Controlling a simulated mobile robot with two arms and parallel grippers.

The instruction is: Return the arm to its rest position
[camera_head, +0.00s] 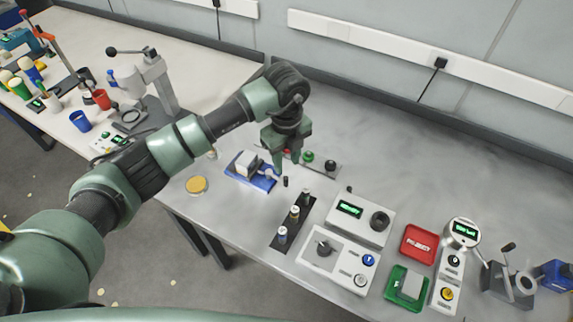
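My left arm reaches in from the left across the bench. Its green and black gripper (289,158) points down over the grey bench, behind and to the right of a blue fixture holding a grey block (249,164). The two fingers look spread, with a gap between them and nothing seen held. The fingertips are close to a strip with red, green and black knobs (318,162), which they partly hide. A small black peg (285,181) stands just below them. My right gripper is not in view.
A lever press (158,80) and cups stand left. The back right bench is clear.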

